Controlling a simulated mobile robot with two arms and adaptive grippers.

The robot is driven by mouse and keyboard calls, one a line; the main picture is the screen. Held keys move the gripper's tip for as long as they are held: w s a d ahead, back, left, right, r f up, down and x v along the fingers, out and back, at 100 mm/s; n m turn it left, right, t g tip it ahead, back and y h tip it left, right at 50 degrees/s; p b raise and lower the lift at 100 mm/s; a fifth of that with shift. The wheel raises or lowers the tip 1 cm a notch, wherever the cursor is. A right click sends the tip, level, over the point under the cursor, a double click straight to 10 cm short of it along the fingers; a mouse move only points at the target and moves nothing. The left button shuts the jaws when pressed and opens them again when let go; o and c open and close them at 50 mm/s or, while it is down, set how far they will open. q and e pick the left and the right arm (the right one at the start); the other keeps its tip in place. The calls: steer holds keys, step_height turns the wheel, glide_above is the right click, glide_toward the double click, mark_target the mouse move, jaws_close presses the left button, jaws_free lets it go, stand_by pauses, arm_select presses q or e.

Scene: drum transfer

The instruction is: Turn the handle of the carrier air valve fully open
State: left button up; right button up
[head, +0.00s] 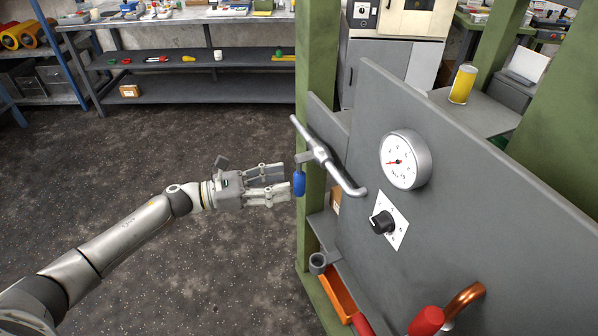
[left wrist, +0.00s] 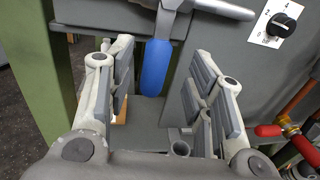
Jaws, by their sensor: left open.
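A blue valve handle (head: 299,183) hangs down from a grey metal pipe (head: 322,152) at the left part of the grey panel. In the left wrist view the blue handle (left wrist: 156,67) points down, seen between the two spread fingers and beyond them. My left gripper (head: 287,188) is open, with its fingertips close to the left side of the handle. I cannot tell whether they touch it. No label naming the valve is readable. My right gripper is not in view.
The grey panel (head: 455,190) carries a round gauge (head: 405,160) and a black knob (head: 382,222). A red handle (head: 427,321) with a copper pipe is at lower right. A green post (head: 318,60) stands behind the valve. The floor to the left is clear.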

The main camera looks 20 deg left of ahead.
mark_target(299, 178)
arm_select(q)
steer(key=p+x, duration=0.1)
steer(key=x, duration=0.3)
steer(key=shift+w+d+r, duration=0.15)
steer(key=shift+w, duration=0.05)
steer(key=shift+w+d, duration=0.35)
steer(key=shift+d, duration=0.2)
steer(key=shift+c, duration=0.6)
jaws_close()
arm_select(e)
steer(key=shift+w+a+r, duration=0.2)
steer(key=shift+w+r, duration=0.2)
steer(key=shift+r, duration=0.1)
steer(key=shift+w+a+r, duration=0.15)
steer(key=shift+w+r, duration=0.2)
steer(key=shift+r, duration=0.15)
